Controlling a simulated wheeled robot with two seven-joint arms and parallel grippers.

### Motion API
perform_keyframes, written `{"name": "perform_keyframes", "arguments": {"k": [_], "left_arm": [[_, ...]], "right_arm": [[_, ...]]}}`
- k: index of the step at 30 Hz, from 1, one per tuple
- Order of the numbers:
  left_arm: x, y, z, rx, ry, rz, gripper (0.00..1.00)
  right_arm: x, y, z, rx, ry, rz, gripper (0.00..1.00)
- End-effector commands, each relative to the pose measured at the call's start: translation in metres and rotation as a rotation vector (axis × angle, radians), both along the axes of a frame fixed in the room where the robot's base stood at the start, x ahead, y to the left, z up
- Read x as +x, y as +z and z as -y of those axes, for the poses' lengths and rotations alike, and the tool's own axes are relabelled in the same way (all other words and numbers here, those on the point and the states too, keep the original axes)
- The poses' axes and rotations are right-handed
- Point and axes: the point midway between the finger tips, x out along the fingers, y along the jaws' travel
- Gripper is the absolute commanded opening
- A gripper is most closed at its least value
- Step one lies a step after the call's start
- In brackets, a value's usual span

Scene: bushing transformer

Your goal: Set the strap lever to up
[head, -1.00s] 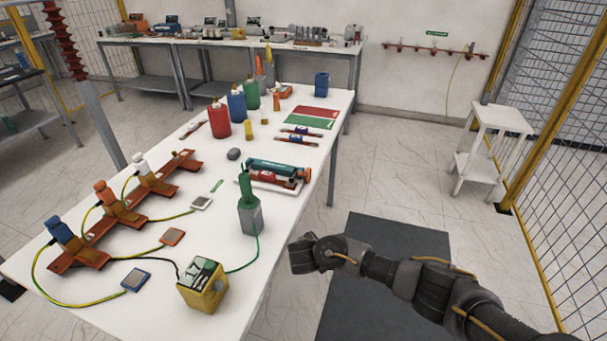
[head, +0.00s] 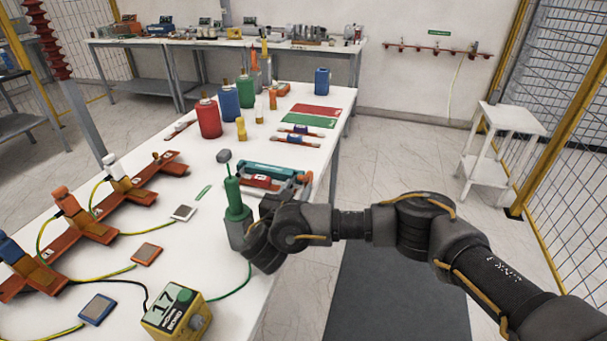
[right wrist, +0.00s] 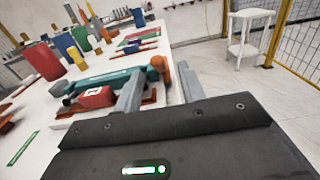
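No part is plainly marked as the strap lever. A teal and red device (head: 271,177) with an orange end piece lies on the white table. It also shows in the right wrist view (right wrist: 110,85), where its upright orange end piece (right wrist: 161,64) appears between my fingertips in the picture, apart from them. My right gripper (right wrist: 158,88) is open, its two grey fingers spread and empty. In the head view the right hand (head: 268,230) is over the table's right edge, in front of the device and beside the green tool in its grey holder (head: 236,218). Its fingers are hidden there. My left gripper is not in view.
A red-brown bar (head: 95,229) with clamps and cables runs along the left. A yellow meter (head: 177,315) stands at the front. Red, blue and green bottles (head: 209,120) stand farther back. A white step stool (head: 497,150) is on the right, with open floor around it.

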Motion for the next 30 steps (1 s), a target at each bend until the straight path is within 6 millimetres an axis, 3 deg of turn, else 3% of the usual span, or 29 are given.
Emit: {"name": "perform_keyframes", "arguments": {"k": [8,21,30], "left_arm": [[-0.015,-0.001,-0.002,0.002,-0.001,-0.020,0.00],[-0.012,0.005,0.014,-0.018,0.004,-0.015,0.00],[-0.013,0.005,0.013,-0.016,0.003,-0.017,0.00]], "right_arm": [[0.003,0.003,0.000,-0.012,0.004,0.010,0.40],[0.059,0.003,0.023,-0.013,0.003,0.011,0.40],[0.069,0.002,0.027,-0.009,0.005,0.008,0.40]]}}
